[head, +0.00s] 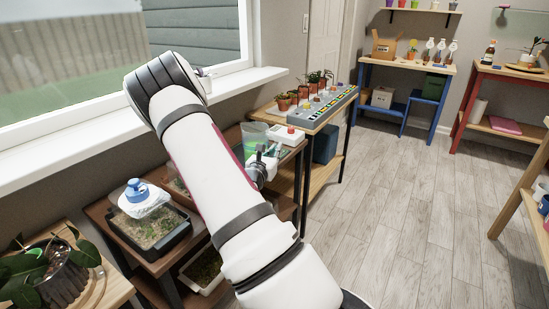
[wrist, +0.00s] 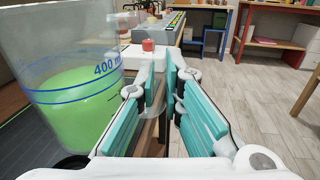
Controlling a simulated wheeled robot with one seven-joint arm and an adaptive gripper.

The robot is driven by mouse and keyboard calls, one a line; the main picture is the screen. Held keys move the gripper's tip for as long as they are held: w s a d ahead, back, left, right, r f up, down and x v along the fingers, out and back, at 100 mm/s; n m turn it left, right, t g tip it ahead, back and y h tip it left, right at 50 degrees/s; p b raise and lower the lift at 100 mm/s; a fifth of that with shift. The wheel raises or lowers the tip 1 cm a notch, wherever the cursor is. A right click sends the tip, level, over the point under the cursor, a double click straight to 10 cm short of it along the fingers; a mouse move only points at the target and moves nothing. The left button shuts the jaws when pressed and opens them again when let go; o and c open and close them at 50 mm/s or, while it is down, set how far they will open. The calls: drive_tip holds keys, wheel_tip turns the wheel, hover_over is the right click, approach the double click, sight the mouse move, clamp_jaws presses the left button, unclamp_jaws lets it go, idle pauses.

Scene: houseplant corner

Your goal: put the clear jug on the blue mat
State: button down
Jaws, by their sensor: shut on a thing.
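The clear jug (head: 254,135) holds green liquid and stands at the window-side shelf unit, beyond my arm in the head view. In the wrist view the jug (wrist: 70,85) fills the left side, with blue marks reading 400 m. My gripper (head: 262,168) is beside the jug. In the wrist view its teal-padded fingers (wrist: 165,85) are right of the jug's body, shut on the jug, probably at its handle, though the gripped part is not clearly seen. I cannot tell whether the jug's base touches the shelf. I cannot make out a blue mat in either view.
A white box with a red knob (head: 287,134) stands just beyond the jug. A planter tray (head: 182,240) bears a blue-capped bottle nearer me. Potted plants and a grey tray (head: 310,113) are on the farther table. The wooden floor (head: 400,210) at right is clear.

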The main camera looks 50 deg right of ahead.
drive_tip(key=shift+f, duration=0.8)
drive_tip(key=shift+f, duration=0.2)
drive_tip(key=c, duration=1.7)
unclamp_jaws()
